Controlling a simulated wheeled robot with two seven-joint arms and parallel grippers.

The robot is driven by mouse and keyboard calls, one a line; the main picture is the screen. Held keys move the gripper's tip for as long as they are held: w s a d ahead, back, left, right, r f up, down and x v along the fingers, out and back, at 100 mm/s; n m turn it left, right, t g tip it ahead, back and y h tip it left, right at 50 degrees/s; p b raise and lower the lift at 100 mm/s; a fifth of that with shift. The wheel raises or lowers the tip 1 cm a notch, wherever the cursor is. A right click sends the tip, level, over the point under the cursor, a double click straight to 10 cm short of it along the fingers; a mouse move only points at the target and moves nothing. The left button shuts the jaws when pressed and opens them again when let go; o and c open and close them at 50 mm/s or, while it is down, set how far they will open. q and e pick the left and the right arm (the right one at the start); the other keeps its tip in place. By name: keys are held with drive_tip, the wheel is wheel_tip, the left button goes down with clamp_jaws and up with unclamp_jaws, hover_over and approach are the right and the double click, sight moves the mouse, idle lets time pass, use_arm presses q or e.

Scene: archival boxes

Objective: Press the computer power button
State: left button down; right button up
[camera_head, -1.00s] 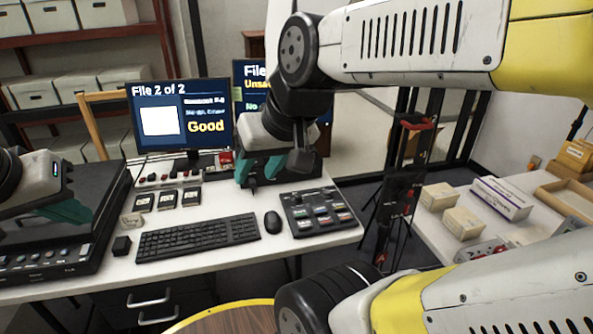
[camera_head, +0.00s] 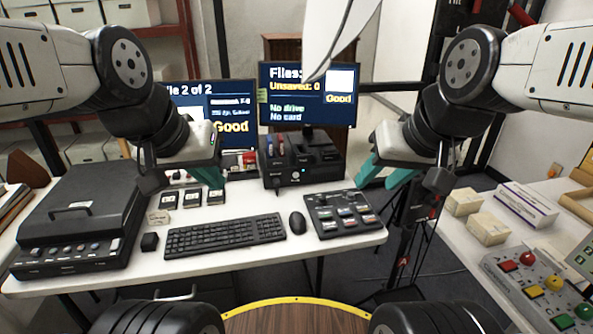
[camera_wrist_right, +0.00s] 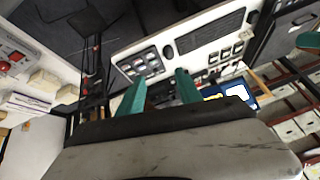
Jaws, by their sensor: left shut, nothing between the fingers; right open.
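The black computer box (camera_head: 301,162) stands at the back of the white desk, below the right monitor. A small round light spot (camera_head: 295,177) shows on its lower front; I cannot tell whether it is the power button. My left gripper (camera_head: 222,174) is shut and empty, left of the computer and apart from it. My right gripper (camera_head: 382,178) is open and empty, right of the computer, over the desk's right end. Its two green fingers also show apart in the right wrist view (camera_wrist_right: 158,92). In that view I cannot make out the computer's front.
The left monitor (camera_head: 245,100) and right monitor (camera_head: 340,91) stand behind. A keyboard (camera_head: 225,235), mouse (camera_head: 297,222) and control panel (camera_head: 338,214) lie in front of the computer. A black scanner-like case (camera_head: 80,220) fills the desk's left. Small boxes (camera_head: 488,228) sit on the right table.

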clamp_jaws()
idle(1.5)
